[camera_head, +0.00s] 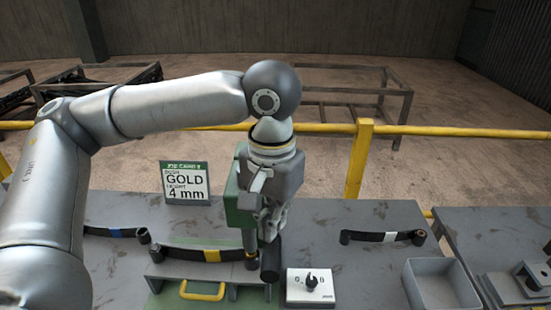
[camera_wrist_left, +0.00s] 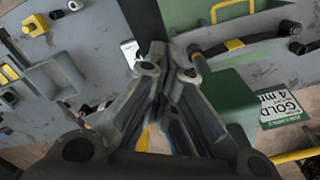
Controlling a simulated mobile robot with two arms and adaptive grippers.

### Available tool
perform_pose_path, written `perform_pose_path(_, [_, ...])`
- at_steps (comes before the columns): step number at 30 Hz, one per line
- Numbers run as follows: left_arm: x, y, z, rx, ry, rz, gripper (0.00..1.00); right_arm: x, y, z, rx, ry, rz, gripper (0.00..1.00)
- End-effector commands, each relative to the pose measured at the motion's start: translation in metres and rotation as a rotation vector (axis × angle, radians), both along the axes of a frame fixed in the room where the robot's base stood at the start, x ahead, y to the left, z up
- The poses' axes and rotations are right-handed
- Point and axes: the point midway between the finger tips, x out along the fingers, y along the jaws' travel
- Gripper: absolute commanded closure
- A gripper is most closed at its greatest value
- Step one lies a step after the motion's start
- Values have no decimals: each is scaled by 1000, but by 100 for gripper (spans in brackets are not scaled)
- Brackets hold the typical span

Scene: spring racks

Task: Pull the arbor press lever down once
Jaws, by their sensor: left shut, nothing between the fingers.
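The green arbor press (camera_head: 232,206) stands at the middle of the bench, partly hidden behind my left arm. Its lever ends in a black grip (camera_head: 270,262) that hangs low in front of the press. The black lever grip also shows at the top of the left wrist view (camera_wrist_left: 146,20). My left gripper (camera_head: 268,232) is shut and empty, pointing down just above the black grip. In the left wrist view its fingertips (camera_wrist_left: 170,72) lie close to the grip's end; I cannot tell whether they touch it. My right gripper is in neither view.
A leaf spring with a yellow band (camera_head: 210,255) lies on the press fixture. A white dial box (camera_head: 310,287) is right of the grip. A grey bin (camera_head: 443,288) and a white-banded spring (camera_head: 388,237) lie farther right. A job card (camera_head: 185,182) reads GOLD, 4 mm.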

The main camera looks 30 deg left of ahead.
Motion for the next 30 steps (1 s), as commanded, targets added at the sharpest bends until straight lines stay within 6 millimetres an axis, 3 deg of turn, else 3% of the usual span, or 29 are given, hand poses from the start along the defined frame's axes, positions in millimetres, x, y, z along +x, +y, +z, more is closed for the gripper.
perform_pose_path(24, [-72, -35, 30, -1, 2, -5, 100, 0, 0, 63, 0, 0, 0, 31])
perform_pose_path(30, [-88, -43, 34, -1, 0, -6, 100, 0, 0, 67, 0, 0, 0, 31])
